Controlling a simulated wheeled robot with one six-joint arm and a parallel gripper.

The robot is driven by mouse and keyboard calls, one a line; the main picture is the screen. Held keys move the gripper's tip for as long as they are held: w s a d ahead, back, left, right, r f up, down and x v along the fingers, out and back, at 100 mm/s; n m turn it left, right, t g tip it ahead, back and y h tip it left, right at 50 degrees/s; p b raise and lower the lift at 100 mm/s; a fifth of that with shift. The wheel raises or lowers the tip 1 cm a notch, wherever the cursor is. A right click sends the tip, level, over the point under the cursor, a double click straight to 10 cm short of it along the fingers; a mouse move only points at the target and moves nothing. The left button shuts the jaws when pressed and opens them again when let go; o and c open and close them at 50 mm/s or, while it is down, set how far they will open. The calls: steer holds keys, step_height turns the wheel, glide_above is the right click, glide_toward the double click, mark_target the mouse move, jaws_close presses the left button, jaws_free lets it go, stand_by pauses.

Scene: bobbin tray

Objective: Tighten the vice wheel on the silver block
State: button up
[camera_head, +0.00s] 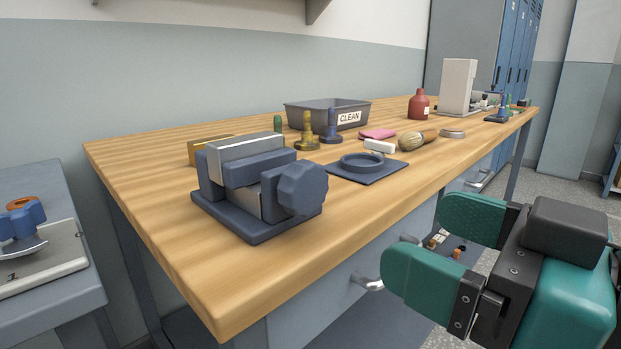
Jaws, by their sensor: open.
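A dark blue-grey vice (258,218) stands on the near left part of the wooden bench. Its faceted wheel (302,188) faces the front right. The silver block (246,145) sits at the top of the vice between its jaws; whether it is gripped tightly I cannot tell. My gripper (432,244), with two green finger pads, is open and empty at the lower right, in front of the bench edge and apart from the wheel and vice.
The bench (180,262) has bare wood at its near left corner. Right of the vice are a ring on a square base (366,166), a brush (412,141) and a pink cloth (378,134). A grey bin (308,115) labelled CLEAN stands behind. A drawer handle (368,283) sticks out below the edge.

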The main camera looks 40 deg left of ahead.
mark_target(312, 189)
steer(key=a+p, duration=0.1)
steer(key=a, duration=0.3)
steer(key=w+a+p, duration=0.1)
steer(key=a, duration=0.4)
steer(key=w+a+p, duration=0.1)
steer(key=a, duration=0.3)
steer(key=shift+w+a, duration=0.15)
steer(key=shift+a, duration=0.1)
steer(key=c, duration=0.9)
